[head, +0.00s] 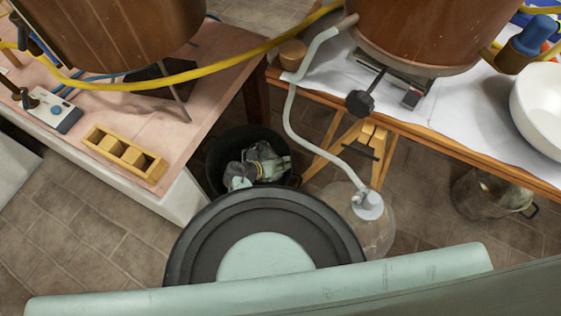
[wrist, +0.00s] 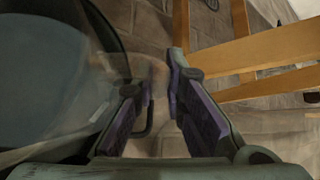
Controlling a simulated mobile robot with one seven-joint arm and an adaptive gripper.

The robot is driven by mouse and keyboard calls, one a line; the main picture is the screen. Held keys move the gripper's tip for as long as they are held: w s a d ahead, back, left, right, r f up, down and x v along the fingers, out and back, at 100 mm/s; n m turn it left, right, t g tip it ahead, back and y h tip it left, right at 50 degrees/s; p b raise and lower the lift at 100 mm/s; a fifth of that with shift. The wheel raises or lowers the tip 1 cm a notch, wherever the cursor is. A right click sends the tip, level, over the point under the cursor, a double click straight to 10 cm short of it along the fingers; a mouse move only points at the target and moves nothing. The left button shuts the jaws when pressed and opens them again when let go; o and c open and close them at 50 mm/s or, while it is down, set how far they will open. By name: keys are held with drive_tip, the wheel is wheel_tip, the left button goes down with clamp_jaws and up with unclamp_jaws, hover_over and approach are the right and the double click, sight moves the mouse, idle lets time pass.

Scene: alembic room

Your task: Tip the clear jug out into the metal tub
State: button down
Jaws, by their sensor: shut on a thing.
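In the wrist view my gripper (wrist: 160,92) has its two purple-padded fingers close together, shut on a thin part of a clear, see-through vessel, seemingly the clear jug (wrist: 85,75). Most of it lies left of the fingers, and its edges are faint. I cannot tell its tilt or what it contains. The head view does not show my gripper; my own arm covers the lower part of that picture. A dull metal-looking tub (head: 486,196) with a dark side handle stands on the floor under the right table's edge, apart from my arm.
A dark bin (head: 214,165) with crumpled contents stands between the two tables. A clear carboy (head: 378,240) with a pale hose (head: 291,118) stands on the floor. Wooden table supports (wrist: 263,50) are close right of my gripper. Open tiled floor shows at lower left.

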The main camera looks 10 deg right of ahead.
drive_tip(key=shift+w+r, duration=0.1)
drive_tip(key=shift+r, duration=0.15)
drive_tip(key=shift+w+a+r+n+h+p, duration=0.15)
drive_tip(key=shift+r+n+h+p, duration=0.3)
drive_tip(key=shift+r, duration=0.3)
drive_tip(key=shift+r+n+g+h, duration=0.5)
drive_tip(key=shift+r+h, duration=0.25)
drive_tip(key=shift+h, duration=0.1)
drive_tip(key=shift+a, duration=0.1)
drive_tip(key=shift+w+a+r+n+h+b, duration=0.35)
drive_tip(key=shift+a+r+h+b, duration=0.1)
drive_tip(key=shift+h, duration=0.25)
drive_tip(key=shift+a+r+n+g+h, duration=0.3)
drive_tip(key=shift+r+n+h, duration=0.2)
drive_tip(key=shift+r, duration=0.2)
drive_tip(key=shift+b, duration=0.3)
